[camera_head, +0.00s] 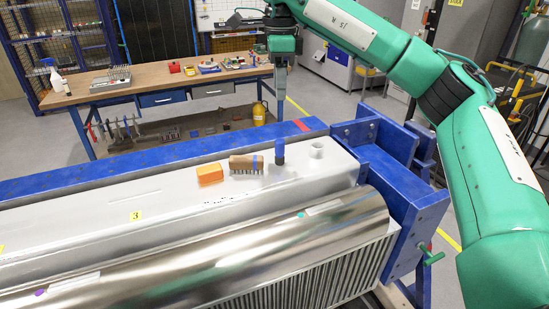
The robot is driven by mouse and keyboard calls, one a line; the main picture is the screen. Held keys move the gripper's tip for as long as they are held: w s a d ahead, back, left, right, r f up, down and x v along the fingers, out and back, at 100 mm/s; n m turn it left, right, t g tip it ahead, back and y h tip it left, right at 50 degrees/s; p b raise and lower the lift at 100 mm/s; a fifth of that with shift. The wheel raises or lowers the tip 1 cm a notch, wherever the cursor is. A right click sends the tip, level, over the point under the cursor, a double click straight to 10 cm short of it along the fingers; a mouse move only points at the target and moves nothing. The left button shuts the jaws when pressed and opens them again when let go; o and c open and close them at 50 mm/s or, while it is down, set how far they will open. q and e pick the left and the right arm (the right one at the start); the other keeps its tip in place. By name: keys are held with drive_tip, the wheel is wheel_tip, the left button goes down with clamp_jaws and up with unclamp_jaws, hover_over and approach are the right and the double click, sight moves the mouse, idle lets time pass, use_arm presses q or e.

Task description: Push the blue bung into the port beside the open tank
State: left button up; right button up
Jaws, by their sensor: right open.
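The blue bung (280,153) stands upright on the grey top of the jig's workpiece, right of a wooden brush. A short whitish round port (316,150) stands up from the same grey top, just right of the bung and apart from it. A long shiny metal tank (200,250) lies along the near side; I cannot tell which tank is open. My right gripper (281,86) points down above and behind the bung in the picture, clear of it. It is open, with nothing seen in it. My left gripper is out of view.
An orange block (210,174) and a wooden brush (246,163) lie left of the bung. The blue jig frame (403,205) rises at the right end, with a green handle (430,256). A workbench (150,84) stands behind.

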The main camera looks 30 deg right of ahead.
drive_tip(key=f, duration=0.2)
drive_tip(key=p, duration=0.1)
hover_over(280, 140)
drive_tip(key=f, duration=0.7)
drive_tip(key=shift+w+a+f, duration=0.15)
drive_tip(key=shift+w+f, duration=0.1)
drive_tip(key=shift+w, duration=0.15)
drive_tip(key=shift+f, duration=0.3)
drive_tip(key=shift+f+p, duration=0.15)
drive_tip(key=shift+p, duration=0.2)
drive_tip(key=f, duration=0.1)
drive_tip(key=f+p, duration=0.2)
drive_tip(key=f, duration=0.1)
drive_tip(key=shift+s+d+f, duration=0.1)
drive_tip(key=shift+s+d, duration=0.1)
drive_tip(key=shift+s, duration=0.2)
drive_tip(key=shift+w+f, duration=0.1)
drive_tip(key=shift+f, duration=0.25)
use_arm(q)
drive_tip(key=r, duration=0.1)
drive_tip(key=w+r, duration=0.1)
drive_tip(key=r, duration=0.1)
use_arm(e)
clamp_jaws()
